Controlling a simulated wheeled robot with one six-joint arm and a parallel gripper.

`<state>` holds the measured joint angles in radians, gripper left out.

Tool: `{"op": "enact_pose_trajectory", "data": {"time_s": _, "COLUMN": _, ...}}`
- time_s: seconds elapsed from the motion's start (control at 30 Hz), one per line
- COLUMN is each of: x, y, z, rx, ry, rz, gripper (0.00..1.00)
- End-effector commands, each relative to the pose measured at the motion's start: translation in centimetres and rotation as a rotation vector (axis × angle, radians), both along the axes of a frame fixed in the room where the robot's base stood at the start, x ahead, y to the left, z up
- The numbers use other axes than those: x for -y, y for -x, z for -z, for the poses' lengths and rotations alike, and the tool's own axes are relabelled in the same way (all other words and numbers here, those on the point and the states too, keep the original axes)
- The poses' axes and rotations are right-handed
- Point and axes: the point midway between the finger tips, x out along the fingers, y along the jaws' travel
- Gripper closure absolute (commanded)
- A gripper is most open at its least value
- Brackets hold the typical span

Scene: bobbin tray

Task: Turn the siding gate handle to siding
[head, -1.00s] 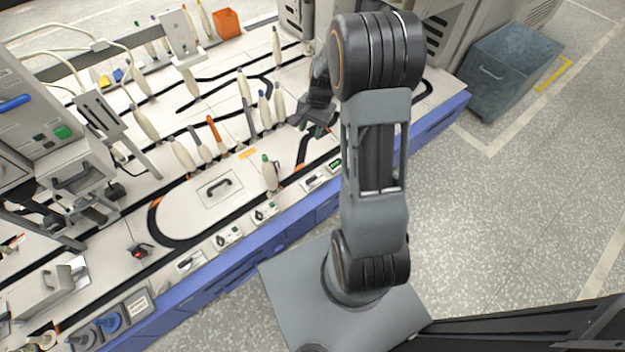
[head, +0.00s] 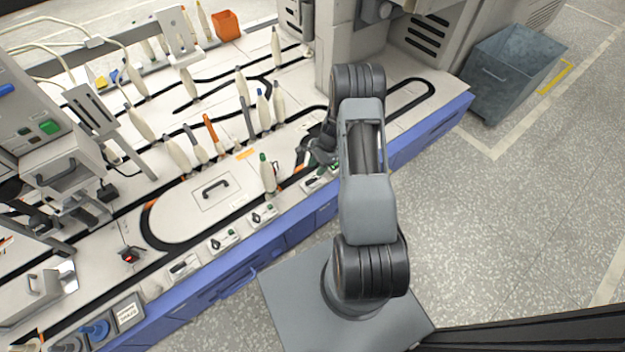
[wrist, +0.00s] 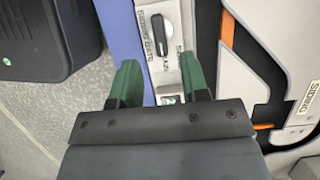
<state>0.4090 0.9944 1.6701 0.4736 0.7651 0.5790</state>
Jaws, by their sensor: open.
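The siding gate handle (wrist: 160,36) is a black elongated knob on a pale panel (wrist: 148,72) lettered "SIDING GATE". In the wrist view it stands roughly upright in the picture, its length running toward my gripper. Other lettering beside it is too small to read surely. My gripper (wrist: 162,84) is open, with its green fingers apart and nothing between them. The fingertips are short of the handle in the picture, one to each side of its line. In the head view my gripper (head: 318,156) hangs over the front edge of the bench, by a small panel (head: 316,182).
A plate lettered "SIDING" (wrist: 303,98) lies beside the black track at right in the wrist view. In the head view, a green-tipped bobbin (head: 268,176) stands left of my gripper. More switch panels (head: 223,240) line the front edge. Several bobbins stand behind.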

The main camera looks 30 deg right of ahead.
Motion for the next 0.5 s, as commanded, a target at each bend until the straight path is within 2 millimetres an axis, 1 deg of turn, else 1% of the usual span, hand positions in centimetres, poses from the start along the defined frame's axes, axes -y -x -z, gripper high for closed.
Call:
{"op": "enact_pose_trajectory", "data": {"time_s": 0.03, "x": -0.4, "y": 0.1, "z": 1.2, "rx": -0.003, "ry": -0.001, "rz": -0.001, "gripper": 0.58}}
{"op": "enact_pose_trajectory", "data": {"time_s": 0.2, "x": -1.4, "y": 0.3, "z": 3.6, "rx": -0.002, "ry": -0.001, "rz": -0.002, "gripper": 0.58}}
{"op": "enact_pose_trajectory", "data": {"time_s": 0.4, "x": -2.1, "y": 0.4, "z": 5.2, "rx": -0.001, "ry": 0.000, "rz": -0.003, "gripper": 0.58}}
{"op": "enact_pose_trajectory", "data": {"time_s": 0.5, "x": -2.3, "y": 0.4, "z": 5.5, "rx": 0.000, "ry": 0.000, "rz": -0.002, "gripper": 0.58}}
